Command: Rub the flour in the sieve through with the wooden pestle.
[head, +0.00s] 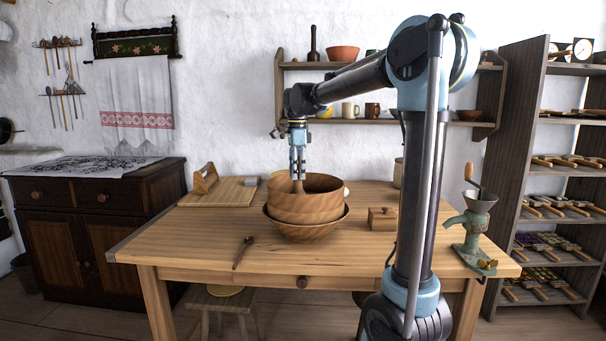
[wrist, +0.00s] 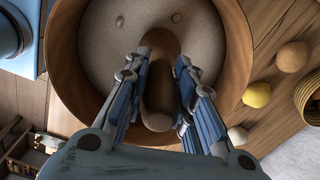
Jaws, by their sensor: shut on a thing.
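The round wooden sieve (head: 308,208) sits on top of a wider wooden bowl (head: 300,233) on the table. In the wrist view I look down into the sieve (wrist: 67,75); pale flour (wrist: 105,45) covers its floor, with a few small lumps on it. My gripper (head: 298,172) is above the sieve, pointing down. In the wrist view my gripper (wrist: 158,82) is shut on the brown wooden pestle (wrist: 158,100), which stands between its fingers over the flour. I cannot tell whether the pestle's lower end touches the flour.
A wooden box (head: 382,219) and a metal grinder (head: 473,232) stand to the right. A small dark spoon (head: 243,252) lies at the front left, a board (head: 225,194) behind it. Round tan and yellow things (wrist: 257,95) lie beside the sieve. The table's front left is mostly clear.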

